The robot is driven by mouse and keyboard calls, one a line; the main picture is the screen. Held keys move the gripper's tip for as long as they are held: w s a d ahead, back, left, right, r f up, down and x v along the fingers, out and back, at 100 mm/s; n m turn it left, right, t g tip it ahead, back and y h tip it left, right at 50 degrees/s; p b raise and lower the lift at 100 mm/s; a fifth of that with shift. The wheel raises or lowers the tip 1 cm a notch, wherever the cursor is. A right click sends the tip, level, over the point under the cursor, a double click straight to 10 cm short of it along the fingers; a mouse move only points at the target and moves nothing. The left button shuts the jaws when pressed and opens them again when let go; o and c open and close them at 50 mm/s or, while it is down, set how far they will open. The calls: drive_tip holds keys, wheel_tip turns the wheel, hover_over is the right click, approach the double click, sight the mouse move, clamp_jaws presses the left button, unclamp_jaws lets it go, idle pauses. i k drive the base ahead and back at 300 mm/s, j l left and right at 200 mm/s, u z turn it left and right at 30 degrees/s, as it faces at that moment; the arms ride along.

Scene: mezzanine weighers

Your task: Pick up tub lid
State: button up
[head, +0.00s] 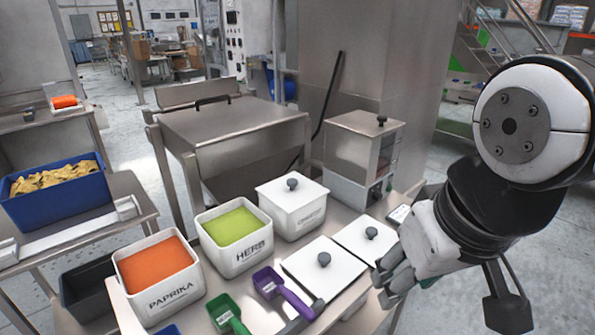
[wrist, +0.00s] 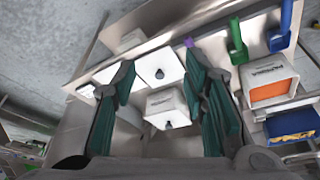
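Two loose white square tub lids with dark round knobs lie flat on the steel table: one near the front (head: 340,272), one farther right (head: 352,238). A third lid (head: 275,192) sits on a closed white tub (head: 303,222). My gripper (head: 385,278) is at the right of the loose lids, apparently above the table edge. In the wrist view its two dark green fingers are spread wide (wrist: 159,68) with nothing held between them. The front lid (wrist: 150,62) shows between the fingertips; the other lid (wrist: 108,76) is partly behind the left finger. Contact is not visible.
Open white tubs of orange paprika (head: 165,303) and green herb (head: 243,260) stand left of the lids. A purple scoop (head: 272,284) lies close to the front lid, a green scoop (head: 225,315) nearby. A steel box (head: 352,150) stands behind. A blue bin (head: 70,212) is far left.

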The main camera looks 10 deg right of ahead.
sight(322, 267)
drive_tip(key=i+j+z, duration=0.15)
drive_tip(key=z, duration=0.2)
drive_tip(key=i+j+z, duration=0.1)
drive_tip(key=j+z, duration=0.25)
drive_tip(key=l, duration=0.1)
